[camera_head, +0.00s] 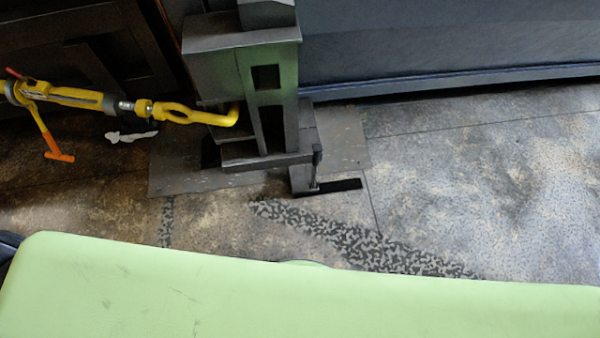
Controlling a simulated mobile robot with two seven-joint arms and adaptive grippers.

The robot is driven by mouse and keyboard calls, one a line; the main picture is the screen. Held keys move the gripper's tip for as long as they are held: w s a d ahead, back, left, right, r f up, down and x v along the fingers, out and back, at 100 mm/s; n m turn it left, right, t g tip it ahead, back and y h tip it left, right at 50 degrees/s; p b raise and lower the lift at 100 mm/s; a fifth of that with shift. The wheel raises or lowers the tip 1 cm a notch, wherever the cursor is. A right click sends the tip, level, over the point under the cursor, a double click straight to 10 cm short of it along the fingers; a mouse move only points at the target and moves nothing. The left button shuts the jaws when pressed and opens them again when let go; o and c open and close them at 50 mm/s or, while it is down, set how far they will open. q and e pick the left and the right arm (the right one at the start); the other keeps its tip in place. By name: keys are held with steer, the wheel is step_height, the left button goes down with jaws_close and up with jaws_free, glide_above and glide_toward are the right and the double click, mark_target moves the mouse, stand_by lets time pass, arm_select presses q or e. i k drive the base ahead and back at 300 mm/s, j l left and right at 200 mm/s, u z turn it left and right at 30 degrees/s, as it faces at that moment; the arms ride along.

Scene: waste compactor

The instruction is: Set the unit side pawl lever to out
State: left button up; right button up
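A yellow ratchet turnbuckle (75,97) lies roughly level at the left, partly cut off by the left edge of the head view. Its yellow hook (228,117) reaches to the dark steel post (240,70). A small red lever (15,73) sticks up on the ratchet body near the left edge; it may be the pawl lever, but its setting is too small to tell. A handle with an orange end (58,156) hangs down from the ratchet body. Neither of my grippers is in view, so nothing touches the turnbuckle.
A dark blue-grey container wall (440,40) runs along the back right. The post stands on a floor plate (345,140) with a low foot bracket. A dark framed structure (95,55) is behind the turnbuckle. The worn concrete floor (480,170) at right is clear.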

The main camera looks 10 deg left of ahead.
mark_target(32, 82)
steer(key=j+u, duration=0.15)
steer(key=u, duration=0.3)
steer(key=j+u, duration=0.1)
steer(key=u, duration=0.35)
steer(key=i+j+u, duration=0.3)
steer(key=i+j, duration=0.2)
steer(key=j, duration=0.2)
steer(key=i+j+u, duration=0.3)
steer(key=i+j, duration=0.25)
steer(key=k+l+z, duration=0.1)
steer(key=k+z, duration=0.25)
steer(key=k, duration=0.3)
steer(key=z, duration=1.95)
steer(key=j+z, duration=0.15)
steer(key=z, duration=0.25)
steer(key=j+z, duration=0.15)
steer(key=z, duration=0.3)
steer(key=k+j+z, duration=0.1)
steer(key=z, duration=0.3)
steer(key=k+j+z, duration=0.1)
steer(key=z, duration=0.35)
steer(key=k+j, duration=1.6)
steer(key=j, duration=0.1)
